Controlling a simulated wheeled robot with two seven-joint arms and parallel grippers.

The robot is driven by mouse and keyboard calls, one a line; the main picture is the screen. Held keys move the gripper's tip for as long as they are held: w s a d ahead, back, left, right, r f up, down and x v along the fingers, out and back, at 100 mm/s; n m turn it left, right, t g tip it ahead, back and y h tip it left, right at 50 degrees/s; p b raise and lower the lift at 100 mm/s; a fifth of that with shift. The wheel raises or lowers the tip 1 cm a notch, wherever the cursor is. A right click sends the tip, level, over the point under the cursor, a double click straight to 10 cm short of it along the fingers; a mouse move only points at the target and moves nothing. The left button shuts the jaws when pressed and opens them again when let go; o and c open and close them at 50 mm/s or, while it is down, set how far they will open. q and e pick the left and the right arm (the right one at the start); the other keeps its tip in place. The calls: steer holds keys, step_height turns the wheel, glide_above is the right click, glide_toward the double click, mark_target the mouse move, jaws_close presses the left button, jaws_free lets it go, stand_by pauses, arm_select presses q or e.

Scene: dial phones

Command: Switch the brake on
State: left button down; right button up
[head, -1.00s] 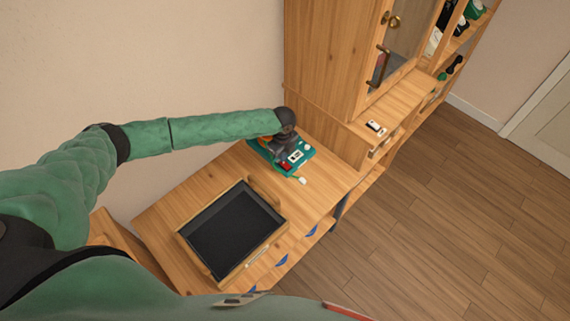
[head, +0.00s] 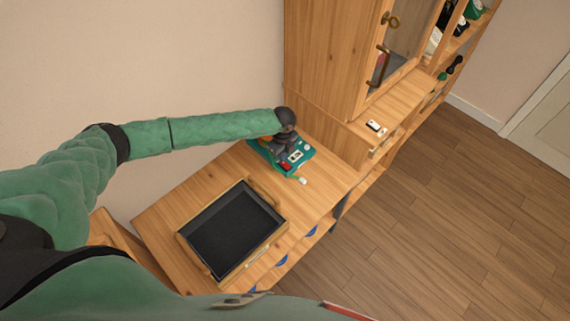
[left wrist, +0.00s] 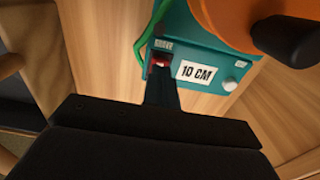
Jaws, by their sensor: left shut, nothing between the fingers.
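A teal device (head: 304,157) stands at the back of the wooden desk, partly hidden under my left gripper and wrist. In the left wrist view the device (left wrist: 185,38) carries a white "10 CM" label, an orange round part with a dark knob, and a small red switch (left wrist: 161,61) under a small printed plate. My left gripper (left wrist: 161,80) is shut and empty, its fingertips right at the red switch and covering its lower part. I cannot tell whether they touch it. In the head view the left gripper (head: 285,160) is over the device's front left part. My right gripper is not in view.
A black-lined wooden tray (head: 184,236) lies on the desk (head: 160,213) in front of the device. A tall wooden cabinet (head: 325,60) stands behind it to the right, with a small white item (head: 376,126) on its ledge. Open floor lies to the right.

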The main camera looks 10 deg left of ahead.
arm_select(q)
steer(key=shift+f+b, duration=0.45)
steer(key=shift+f, duration=0.5)
stand_by(0.9)
steer(key=shift+r, duration=0.15)
steer(key=shift+r+p, duration=2.8)
steer(key=shift+r, duration=0.6)
